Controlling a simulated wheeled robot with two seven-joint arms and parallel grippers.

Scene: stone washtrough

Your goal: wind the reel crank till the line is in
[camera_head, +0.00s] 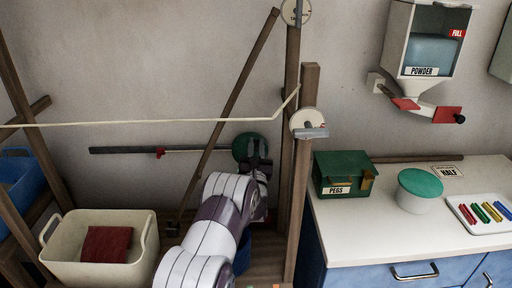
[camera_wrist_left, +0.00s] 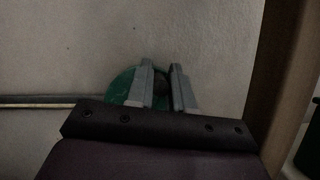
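A green disc (camera_head: 240,147) is on the back wall, at the right end of a dark horizontal bar. It also shows in the left wrist view (camera_wrist_left: 119,87), with a dark knob (camera_wrist_left: 161,86) in front of it. My left gripper (camera_head: 255,148) is at the disc and hides part of it. Its two grey fingers (camera_wrist_left: 163,84) stand either side of the knob, with a gap between them; whether they press on it I cannot tell. A pale line (camera_head: 150,122) runs from the left edge to a white wheel (camera_head: 304,120) on the wooden post, sagging slightly. My right gripper is not in view.
A red marker (camera_head: 160,152) sits on the dark bar (camera_head: 115,150). A cream tub (camera_head: 75,222) with red cloth stands lower left. Wooden posts (camera_head: 300,190) rise right of my arm. The right counter (camera_head: 370,235) holds a green pegs box (camera_head: 343,173) and a lidded pot (camera_head: 418,190).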

